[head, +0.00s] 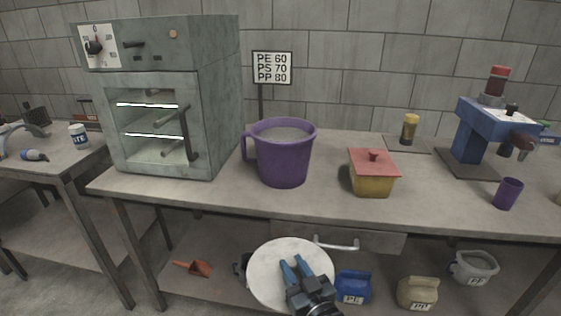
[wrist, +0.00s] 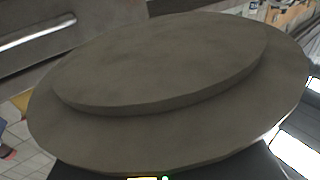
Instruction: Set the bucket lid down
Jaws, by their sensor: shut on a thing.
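The bucket lid is a pale round disc (head: 265,276) held in front of the bench, below the bench top. My gripper (head: 294,264) is shut on it, with its blue fingers over the lid's near side. The wrist view is mostly filled by the lid's stepped, grey-brown face (wrist: 165,60); the fingertips are hidden there. A purple bucket (head: 284,158) with a side handle stands upright and open on the bench top, beyond the lid and apart from it. It holds greyish contents.
The bench top (head: 230,196) is clear in front of the bucket. A grey oven (head: 222,110) stands left, a red-lidded yellow box (head: 372,180) right, then a purple cup (head: 507,194) and a blue press (head: 470,130). A drawer handle (head: 337,246) is close behind the lid.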

